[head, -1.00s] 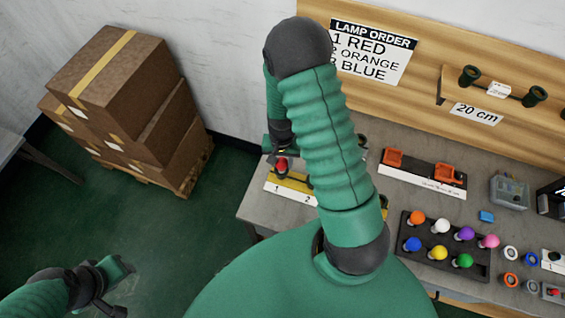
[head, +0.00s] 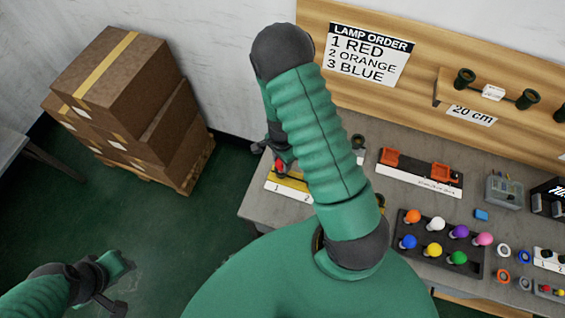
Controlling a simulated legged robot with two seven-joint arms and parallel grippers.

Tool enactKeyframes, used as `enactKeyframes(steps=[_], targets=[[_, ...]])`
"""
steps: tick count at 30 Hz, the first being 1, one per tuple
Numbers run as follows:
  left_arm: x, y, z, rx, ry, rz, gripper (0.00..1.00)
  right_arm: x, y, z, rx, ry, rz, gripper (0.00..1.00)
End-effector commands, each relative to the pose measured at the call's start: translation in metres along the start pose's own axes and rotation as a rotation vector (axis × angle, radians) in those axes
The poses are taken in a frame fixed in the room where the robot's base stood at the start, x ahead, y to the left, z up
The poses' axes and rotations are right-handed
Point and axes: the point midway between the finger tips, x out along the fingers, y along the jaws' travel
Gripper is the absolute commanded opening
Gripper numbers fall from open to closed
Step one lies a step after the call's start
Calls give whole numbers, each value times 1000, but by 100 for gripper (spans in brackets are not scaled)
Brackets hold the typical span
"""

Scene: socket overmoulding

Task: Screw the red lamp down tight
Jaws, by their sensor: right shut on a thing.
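The red lamp (head: 281,168) shows as a small red patch at position 1 of the yellow lamp base (head: 290,181), near the table's left end. My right gripper (head: 278,160) comes down from above and is shut on the red lamp. My own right arm crosses in front and hides the rest of the base and most of the fingers. How far the lamp is seated cannot be seen. My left gripper (head: 117,284) is at the lower left over the floor, away from the table; its fingers are not clear.
A tray (head: 470,262) of coloured lamps stands right of my arm, with loose rings beyond it. An orange-topped fixture (head: 418,179) lies behind the tray. A lamp order sign (head: 367,55) hangs on the board. Stacked boxes (head: 130,105) stand on a pallet at left.

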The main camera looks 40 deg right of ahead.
Motion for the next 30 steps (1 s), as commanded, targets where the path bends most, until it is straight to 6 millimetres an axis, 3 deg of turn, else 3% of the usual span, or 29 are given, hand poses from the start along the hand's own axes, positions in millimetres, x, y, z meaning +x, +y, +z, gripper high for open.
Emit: enactKeyframes(steps=[3, 9, 15, 16, 21, 30], targets=[[-4, 0, -1, 0, 0, 0, 36, -2, 0, 0, 43, 0, 1, 0], [-19, 0, -4, 0, 0, 0, 36, -2, 0, 1, 374, 1, 1, 0], [-17, 0, -4, 0, 0, 0, 36, 1, 0, 0, 399, 1, 0, 0], [-17, 0, -4, 0, 0, 0, 36, 1, 0, 0, 399, 1, 0, 39], [-17, 0, -4, 0, 0, 0, 36, 1, 0, 0, 397, 0, -1, 62], [-17, 0, -4, 0, 0, 0, 36, 1, 0, 1, 395, 0, -1, 63]])
